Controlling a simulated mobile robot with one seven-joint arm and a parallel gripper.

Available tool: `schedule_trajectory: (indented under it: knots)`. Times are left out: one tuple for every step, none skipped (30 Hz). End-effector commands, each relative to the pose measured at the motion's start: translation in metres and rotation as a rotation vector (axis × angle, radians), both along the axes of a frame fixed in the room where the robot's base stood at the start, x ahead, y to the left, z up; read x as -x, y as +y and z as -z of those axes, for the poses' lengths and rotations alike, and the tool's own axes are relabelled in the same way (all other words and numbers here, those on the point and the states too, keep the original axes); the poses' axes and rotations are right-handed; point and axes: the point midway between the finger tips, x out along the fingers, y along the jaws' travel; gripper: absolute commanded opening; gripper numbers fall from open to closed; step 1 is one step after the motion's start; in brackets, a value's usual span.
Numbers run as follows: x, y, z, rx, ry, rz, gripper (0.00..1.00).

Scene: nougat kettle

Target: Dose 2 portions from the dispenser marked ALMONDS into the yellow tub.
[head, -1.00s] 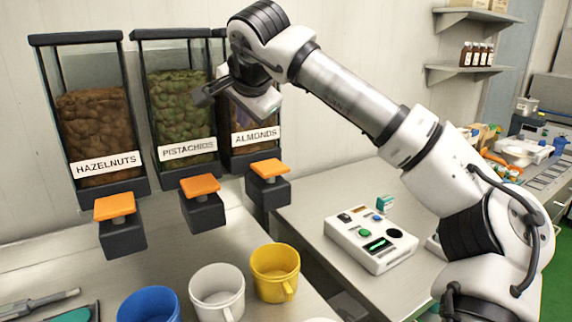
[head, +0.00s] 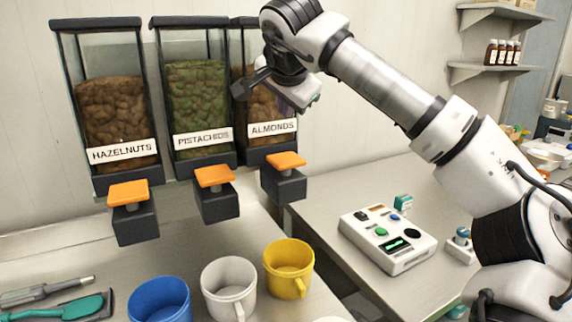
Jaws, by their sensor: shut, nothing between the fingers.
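The ALMONDS dispenser (head: 272,129) is the rightmost of three wall dispensers, with brown nuts behind its clear front and an orange push plate (head: 287,160) on a dark outlet block. The yellow tub (head: 289,268) stands on the counter below it, slightly in front of the outlet; its inside is only partly visible. My gripper (head: 254,88) is shut and empty, raised in front of the upper part of the ALMONDS dispenser, above its orange plate and apart from it. My wrist hides the top of that dispenser.
The HAZELNUTS (head: 122,151) and PISTACHIOS (head: 203,138) dispensers hang to the left. A white tub (head: 229,290) and a blue tub (head: 160,300) stand left of the yellow tub. A white button box (head: 388,242) sits on the right counter. Green-handled tool (head: 75,308) lies lower left.

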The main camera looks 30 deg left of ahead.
Motion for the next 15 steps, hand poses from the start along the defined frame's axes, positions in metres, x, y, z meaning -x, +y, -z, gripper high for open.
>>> schedule_trajectory:
  knots:
    - [0.000, 0.000, 0.012, -0.001, 0.001, -0.001, 0.00]
    - [0.000, 0.000, 0.016, -0.001, 0.001, -0.001, 0.00]
    - [0.000, 0.000, 0.021, 0.000, 0.001, -0.001, 0.00]
    - [0.000, 0.000, 0.025, 0.000, 0.001, -0.001, 0.00]
    - [0.000, 0.000, 0.030, -0.001, 0.001, -0.001, 0.00]
    - [0.000, 0.000, 0.035, 0.000, 0.000, -0.002, 0.00]
    - [0.000, 0.000, 0.039, 0.000, 0.000, -0.002, 0.00]
    - [0.000, 0.000, 0.043, 0.000, 0.001, -0.002, 0.00]
    - [0.000, 0.000, 0.048, 0.000, 0.002, -0.001, 0.00]
    - [0.000, 0.000, 0.052, 0.000, 0.002, -0.001, 0.00]
    - [0.000, 0.000, 0.054, 0.001, 0.001, -0.001, 0.00]
    - [0.000, -0.001, 0.057, 0.002, 0.001, 0.001, 0.00]
    - [0.000, 0.000, 0.060, 0.001, -0.001, 0.001, 0.00]
    - [0.000, 0.000, 0.063, 0.001, -0.001, 0.001, 0.00]
    - [0.000, 0.000, 0.066, 0.001, -0.001, 0.000, 0.00]
